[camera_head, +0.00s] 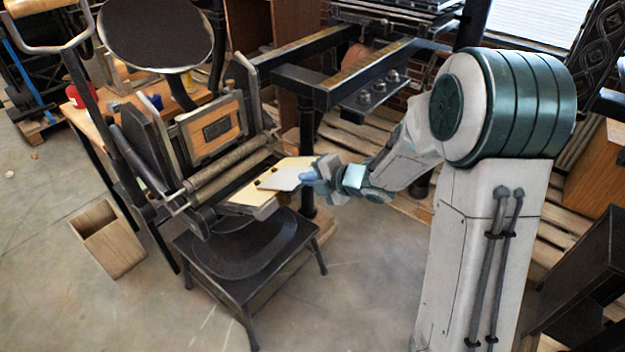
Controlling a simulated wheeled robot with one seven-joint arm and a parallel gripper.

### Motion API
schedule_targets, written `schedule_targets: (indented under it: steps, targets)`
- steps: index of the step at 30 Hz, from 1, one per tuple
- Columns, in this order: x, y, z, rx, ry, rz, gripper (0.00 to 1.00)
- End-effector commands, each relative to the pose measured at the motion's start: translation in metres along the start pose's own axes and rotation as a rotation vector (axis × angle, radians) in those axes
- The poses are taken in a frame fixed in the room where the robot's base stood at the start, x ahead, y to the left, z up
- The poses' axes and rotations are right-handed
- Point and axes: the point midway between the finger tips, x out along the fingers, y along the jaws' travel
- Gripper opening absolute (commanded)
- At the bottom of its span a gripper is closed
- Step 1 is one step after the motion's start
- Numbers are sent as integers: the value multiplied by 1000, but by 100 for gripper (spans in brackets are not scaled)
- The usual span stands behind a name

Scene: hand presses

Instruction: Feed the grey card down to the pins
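A pale grey card (281,179) lies over a cream feed board (250,195) that sticks out from the front of the hand press (212,135). Small dark pins (258,183) show on the board by the card's left edge. I cannot tell whether the card touches them. My gripper (310,177) is at the card's right edge, with its blue fingertips closed on that edge. The far fingertip is partly hidden.
A dark stool (245,255) stands below the board. An open wooden box (108,240) is on the floor at left. The press's roller (232,165) and side arms rise just left of the board. A dark metal frame (345,75) stands behind.

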Motion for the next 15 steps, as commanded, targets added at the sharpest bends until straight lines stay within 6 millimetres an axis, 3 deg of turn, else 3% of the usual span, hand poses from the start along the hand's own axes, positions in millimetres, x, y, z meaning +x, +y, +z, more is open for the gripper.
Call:
schedule_targets:
  steps: [12,15]
  targets:
    - [8,0,0,0,0,0,0]
    - [8,0,0,0,0,0,26]
